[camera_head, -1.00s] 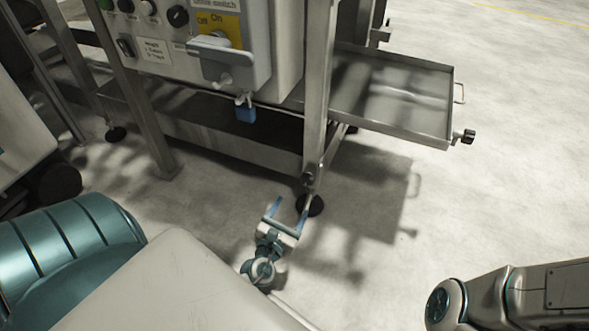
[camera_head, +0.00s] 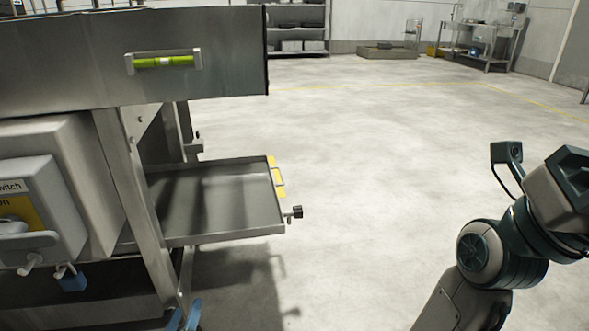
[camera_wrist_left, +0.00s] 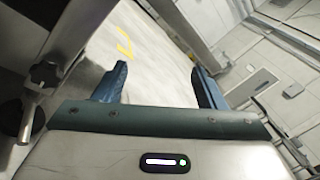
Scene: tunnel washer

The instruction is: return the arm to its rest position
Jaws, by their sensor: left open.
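My left gripper (camera_head: 184,317) shows only as two blue fingertips at the bottom edge of the head view, beside the machine's front leg. In the left wrist view its two blue fingers (camera_wrist_left: 158,86) are spread apart, with nothing between them. The rest of the left arm is out of the head view. My right arm (camera_head: 500,240) comes in at the lower right of the head view, raised over open floor. Its gripper does not show.
The steel machine frame (camera_head: 139,190) stands at the left, with a switch box (camera_head: 85,175) and blue padlock (camera_head: 72,281). A shallow tray (camera_head: 220,238) juts out with a black knob (camera_head: 295,213). The floor (camera_head: 380,170) to the right is clear.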

